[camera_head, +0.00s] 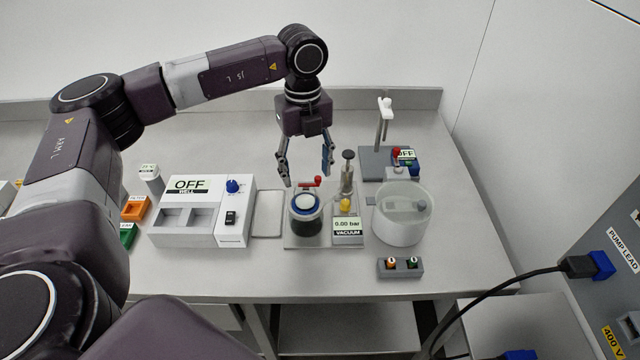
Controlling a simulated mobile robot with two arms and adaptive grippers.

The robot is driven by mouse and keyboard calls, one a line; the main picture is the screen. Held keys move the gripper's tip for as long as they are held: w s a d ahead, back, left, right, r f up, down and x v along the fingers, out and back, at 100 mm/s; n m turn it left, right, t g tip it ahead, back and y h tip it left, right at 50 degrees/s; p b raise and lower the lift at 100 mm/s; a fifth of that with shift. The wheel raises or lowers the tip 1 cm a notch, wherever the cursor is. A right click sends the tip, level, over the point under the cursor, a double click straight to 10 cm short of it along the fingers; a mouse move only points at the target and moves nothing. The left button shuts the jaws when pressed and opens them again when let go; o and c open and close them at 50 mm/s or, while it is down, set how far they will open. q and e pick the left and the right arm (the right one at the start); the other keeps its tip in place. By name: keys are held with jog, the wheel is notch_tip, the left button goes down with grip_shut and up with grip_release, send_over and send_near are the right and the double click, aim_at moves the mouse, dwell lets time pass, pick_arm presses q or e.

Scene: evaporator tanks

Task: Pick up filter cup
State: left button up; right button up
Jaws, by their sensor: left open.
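What looks like the filter cup is a dark round cup (306,222) with a white disc on top. It sits upright on the grey plate of the vacuum unit (346,232), whose display reads 0.00 bar. My left gripper (307,178) points down with its fingers apart, just above and slightly behind the cup in the picture. Nothing is between its fingers, and the gripper appears clear of the cup. My right gripper does not show.
A red-handled valve (312,182) and a metal post (347,172) stand close to the cup. A translucent tank (402,215) stands to the right, a white box marked OFF (200,212) to the left. A stirrer stand (384,160) is behind. Bare bench lies in front.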

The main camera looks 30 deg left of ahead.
aim_at(304, 192)
pick_arm(q)
jog(key=shift+w+a+f, duration=0.15)
jog(key=shift+w, duration=0.05)
jog(key=shift+s+f+p, duration=0.15)
jog(key=shift+f+p, duration=0.1)
jog(key=shift+p, duration=0.05)
jog(key=shift+s+f+p, duration=0.4)
jog(key=shift+s+f, duration=0.1)
jog(key=shift+f, duration=0.15)
jog(key=shift+a+f+p, duration=0.2)
jog(key=shift+f+p, duration=0.65)
jog(key=shift+f, duration=0.25)
jog(key=shift+w+f, duration=0.15)
jog(key=shift+f, duration=0.45)
jog(key=shift+w+f, duration=0.15)
jog(key=shift+f, duration=0.65)
jog(key=shift+s, duration=0.1)
jog(key=c, duration=1.3)
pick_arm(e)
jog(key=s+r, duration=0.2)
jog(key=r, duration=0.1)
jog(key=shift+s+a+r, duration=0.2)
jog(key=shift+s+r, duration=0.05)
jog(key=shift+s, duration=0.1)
pick_arm(q)
jog(key=shift+o, duration=0.2)
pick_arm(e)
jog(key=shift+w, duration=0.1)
